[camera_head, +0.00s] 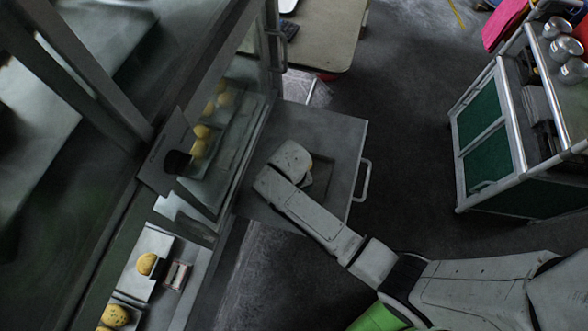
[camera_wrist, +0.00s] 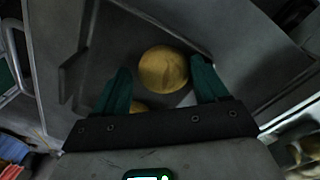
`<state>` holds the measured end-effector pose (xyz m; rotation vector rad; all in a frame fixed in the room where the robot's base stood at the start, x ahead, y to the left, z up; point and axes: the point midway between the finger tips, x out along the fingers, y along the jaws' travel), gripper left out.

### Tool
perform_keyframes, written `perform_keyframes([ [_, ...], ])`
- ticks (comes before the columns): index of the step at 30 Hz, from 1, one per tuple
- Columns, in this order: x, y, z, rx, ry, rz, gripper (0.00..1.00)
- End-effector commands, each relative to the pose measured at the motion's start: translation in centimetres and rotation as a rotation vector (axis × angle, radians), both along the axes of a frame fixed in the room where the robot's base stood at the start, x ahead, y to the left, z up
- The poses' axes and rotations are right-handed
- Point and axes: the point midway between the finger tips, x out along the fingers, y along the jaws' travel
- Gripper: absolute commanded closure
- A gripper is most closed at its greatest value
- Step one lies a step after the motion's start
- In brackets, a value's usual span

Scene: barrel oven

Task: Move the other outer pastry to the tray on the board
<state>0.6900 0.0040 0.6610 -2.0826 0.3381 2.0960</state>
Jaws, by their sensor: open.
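My gripper (camera_wrist: 162,66) is open, with its green fingers either side of a round golden pastry (camera_wrist: 164,72) in the wrist view. I cannot tell whether they touch it. A second pastry (camera_wrist: 138,106) is mostly hidden behind the gripper body. Both appear to be over a dark tray (camera_wrist: 108,45) on the grey board (camera_wrist: 60,20). In the head view my gripper (camera_head: 291,163) hangs over the tray (camera_head: 345,165) on the board (camera_head: 320,122) and hides most of it. Only a sliver of pastry (camera_head: 309,163) shows there.
Several pastries (camera_head: 203,131) sit behind glass left of the board. One pastry (camera_head: 146,263) lies on a pale tray at lower left, with another (camera_head: 115,316) below it. A metal handle (camera_head: 364,181) edges the board. A green-panelled cart (camera_head: 485,120) stands right; the floor between is clear.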

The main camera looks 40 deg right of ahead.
Motion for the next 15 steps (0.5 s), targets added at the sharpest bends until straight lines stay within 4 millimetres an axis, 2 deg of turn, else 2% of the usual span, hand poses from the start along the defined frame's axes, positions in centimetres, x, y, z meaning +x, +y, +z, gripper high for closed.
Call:
perform_keyframes([
  [9, 0.2, 0.3, 6.4, 0.001, -0.005, 0.001, 0.27],
  [15, 0.2, 0.4, 9.6, 0.000, -0.004, 0.001, 0.27],
])
